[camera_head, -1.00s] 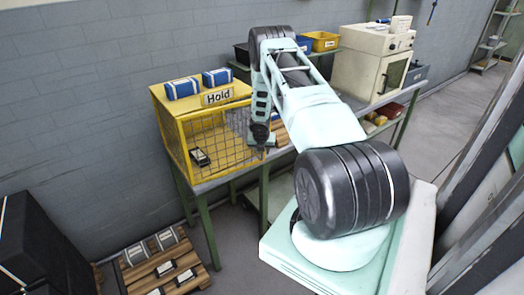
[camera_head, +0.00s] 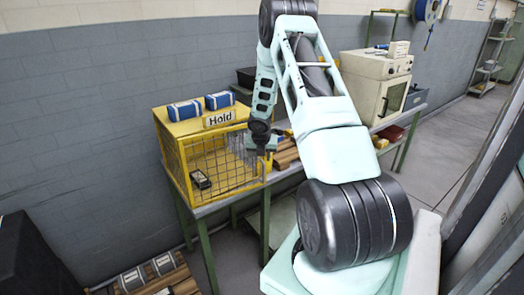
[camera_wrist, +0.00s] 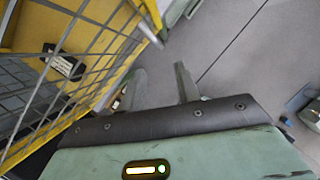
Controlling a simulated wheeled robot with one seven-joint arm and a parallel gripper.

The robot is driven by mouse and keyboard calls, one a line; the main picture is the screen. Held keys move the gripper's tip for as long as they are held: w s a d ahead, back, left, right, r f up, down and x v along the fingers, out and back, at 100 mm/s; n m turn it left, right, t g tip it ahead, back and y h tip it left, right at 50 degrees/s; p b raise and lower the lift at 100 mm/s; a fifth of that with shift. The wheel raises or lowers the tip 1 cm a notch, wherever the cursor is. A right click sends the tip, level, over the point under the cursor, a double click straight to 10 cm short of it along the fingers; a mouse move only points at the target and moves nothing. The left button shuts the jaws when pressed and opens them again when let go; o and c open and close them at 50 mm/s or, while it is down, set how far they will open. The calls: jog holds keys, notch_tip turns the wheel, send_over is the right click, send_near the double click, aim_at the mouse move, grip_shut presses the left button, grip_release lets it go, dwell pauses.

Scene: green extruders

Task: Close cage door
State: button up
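The yellow cage (camera_head: 172,128) with a "Hold" sign stands on the left end of the workbench. Its wire-mesh front door (camera_head: 228,175) has a yellow frame; in the head view I cannot tell whether it is fully shut. My gripper (camera_head: 268,150) is at the cage's right front corner, partly hidden by my wrist. In the wrist view, the mesh (camera_wrist: 82,50) and yellow frame lie left of my gripper (camera_wrist: 160,80). The two fingers are apart with only floor visible between them. A grey bar end shows just ahead of the left finger.
A black labelled item (camera_head: 201,179) lies inside the cage. Two blue-and-white packs (camera_head: 185,110) lie on top. Wooden blocks (camera_head: 285,153) lie right of the cage. A cream oven (camera_head: 377,85) stands farther right. A pallet with several parts (camera_head: 150,280) is on the floor.

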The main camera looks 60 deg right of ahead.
jog(key=shift+v, duration=2.3)
jog(key=shift+f, duration=0.3)
jog(key=c, duration=0.7)
jog(key=f+m+t+b, duration=0.1)
jog(key=f+b, duration=0.1)
jog(key=a+f+m+y+b, duration=0.1)
jog(key=f+m+b, duration=0.1)
jog(key=f+m+t+b, duration=0.1)
jog(key=f+m+b, duration=0.1)
jog(key=f, duration=0.1)
jog(key=shift+s+a+f+t, duration=0.1)
jog(key=shift+s+a+t, duration=0.1)
jog(key=shift+t, duration=0.1)
grip_shut()
notch_tip(320, 180, down, 5)
jog(key=s+m+t+b, duration=0.1)
jog(key=m+t+b, duration=0.3)
jog(key=m+b, duration=0.45)
jog(key=s+d+r+m+t+h+b, duration=0.1)
jog(key=s+d+m+t+h+b, duration=0.35)
jog(key=s+m+t+b, duration=0.8)
jog(key=w+d+m+g+p, duration=0.1)
jog(key=w+d+g+p, duration=0.1)
jog(key=w, duration=0.6)
jog(key=w+d+m+g+p, duration=0.2)
jog(key=w+d+g+p, duration=0.1)
jog(key=w, duration=0.5)
jog(key=shift+w+d+r+h+p, duration=0.3)
jog(key=shift+r+h+p, duration=0.1)
jog(key=shift+r, duration=0.1)
